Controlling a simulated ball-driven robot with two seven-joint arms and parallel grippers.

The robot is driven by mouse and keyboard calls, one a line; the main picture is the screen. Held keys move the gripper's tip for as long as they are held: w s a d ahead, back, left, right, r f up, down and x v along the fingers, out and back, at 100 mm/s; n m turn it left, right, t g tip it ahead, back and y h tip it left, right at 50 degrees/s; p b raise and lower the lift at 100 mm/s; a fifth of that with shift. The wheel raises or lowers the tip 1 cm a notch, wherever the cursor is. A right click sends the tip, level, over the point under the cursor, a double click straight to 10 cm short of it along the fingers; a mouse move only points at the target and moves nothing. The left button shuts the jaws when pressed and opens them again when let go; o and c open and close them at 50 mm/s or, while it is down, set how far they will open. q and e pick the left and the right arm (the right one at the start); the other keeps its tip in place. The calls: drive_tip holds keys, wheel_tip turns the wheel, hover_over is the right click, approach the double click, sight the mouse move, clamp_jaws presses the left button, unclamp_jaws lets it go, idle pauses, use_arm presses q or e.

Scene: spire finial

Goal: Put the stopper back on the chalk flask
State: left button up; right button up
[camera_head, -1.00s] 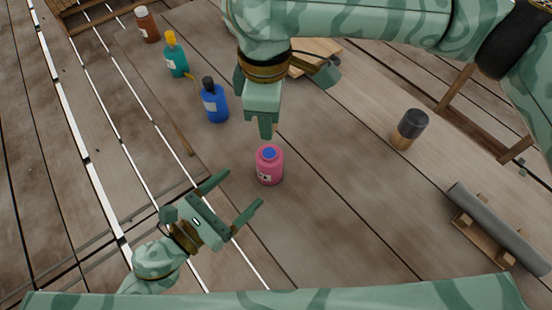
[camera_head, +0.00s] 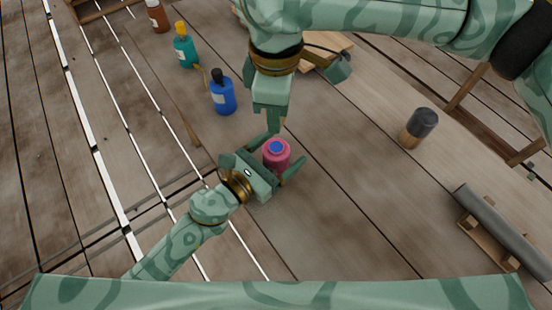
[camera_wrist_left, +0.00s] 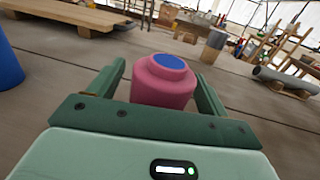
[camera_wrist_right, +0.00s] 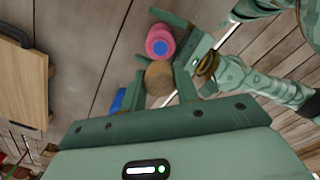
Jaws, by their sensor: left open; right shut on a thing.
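The pink flask (camera_head: 276,155) stands upright on the planks; a blue disc shows at the middle of its top. My left gripper (camera_head: 286,152) is open, with one finger on either side of the flask; the left wrist view also shows the flask (camera_wrist_left: 163,88) between the fingers. My right gripper (camera_head: 273,120) points down just behind the flask in the head view. In the right wrist view it is shut on a round brown, cork-like stopper (camera_wrist_right: 160,78), apart from the flask (camera_wrist_right: 160,42). The head view hides the stopper behind the gripper.
A blue bottle (camera_head: 222,97), a teal bottle (camera_head: 185,50) and a brown bottle (camera_head: 157,17) stand at upper left. A dark-topped wooden cylinder (camera_head: 419,128) and a grey roller on a cradle (camera_head: 500,228) are at right. The planks between are clear.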

use_arm(q)
drive_tip(key=shift+w+d, duration=0.2)
drive_tip(key=shift+w, duration=0.05)
drive_tip(key=c, duration=1.5)
drive_tip(key=shift+o, duration=0.2)
use_arm(e)
hover_over(276, 147)
drive_tip(key=shift+f, duration=2.5)
drive_tip(key=shift+f, duration=0.9)
drive_tip(key=shift+f, duration=0.6)
drive_tip(key=o, duration=1.1)
